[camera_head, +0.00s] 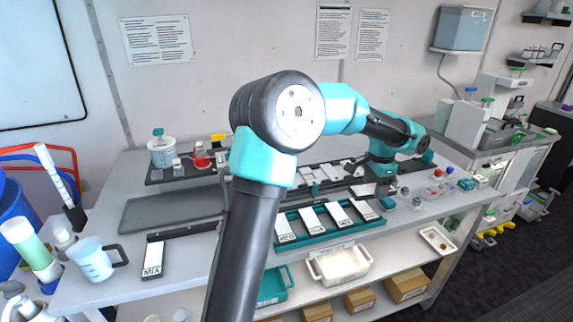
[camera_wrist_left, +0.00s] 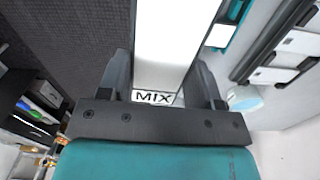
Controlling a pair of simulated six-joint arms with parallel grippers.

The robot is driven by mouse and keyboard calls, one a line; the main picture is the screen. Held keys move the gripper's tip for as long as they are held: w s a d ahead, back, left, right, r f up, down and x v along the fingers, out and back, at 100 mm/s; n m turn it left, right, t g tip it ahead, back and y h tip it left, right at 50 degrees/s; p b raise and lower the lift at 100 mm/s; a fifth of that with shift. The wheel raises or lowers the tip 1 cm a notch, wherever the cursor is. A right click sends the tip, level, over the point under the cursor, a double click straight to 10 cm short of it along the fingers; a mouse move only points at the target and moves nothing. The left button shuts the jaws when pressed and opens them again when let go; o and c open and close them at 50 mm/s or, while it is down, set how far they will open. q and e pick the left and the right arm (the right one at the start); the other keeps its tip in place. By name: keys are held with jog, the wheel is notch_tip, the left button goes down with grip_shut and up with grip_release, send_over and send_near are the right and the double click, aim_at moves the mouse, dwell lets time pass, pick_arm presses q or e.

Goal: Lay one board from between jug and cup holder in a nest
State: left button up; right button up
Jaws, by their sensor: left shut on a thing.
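My left gripper (camera_head: 386,189) is above the right part of the bench, near the right end of a teal tray (camera_head: 277,249). In the left wrist view my left gripper (camera_wrist_left: 155,92) is shut on a white board (camera_wrist_left: 176,45) marked MIX, which points away from the fingers. In the head view the held board is hard to make out. Several white boards, one of them a labelled board (camera_head: 313,220), lie side by side in the teal tray. Another MIX board (camera_head: 152,260) lies flat right of the clear jug (camera_head: 93,262). I cannot make out the cup holder for certain.
A grey mat (camera_head: 165,211) lies at the left of the bench. A cream bin (camera_head: 340,263) stands below the teal tray. Small coloured containers (camera_head: 440,185) stand at the right. My arm crosses the middle of the head view and hides part of the bench.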

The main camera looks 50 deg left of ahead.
pick_arm(q)
jog(key=s+a+f+m, duration=0.1)
jog(key=a+m, duration=0.4)
jog(key=a, duration=0.6)
jog(key=a+f+m, duration=0.3)
jog(key=a+m, duration=0.3)
jog(key=a, duration=0.6)
jog(key=s+a+f+m, duration=0.1)
jog(key=a+f+m, duration=0.2)
jog(key=a, duration=0.9)
jog(key=shift+s+m, duration=0.3)
jog(key=shift+m, duration=1.1)
jog(key=shift+f, duration=2.2)
jog(key=shift+f, duration=0.2)
jog(key=shift+f, duration=0.4)
jog(key=o, duration=1)
jog(key=shift+o, duration=0.4)
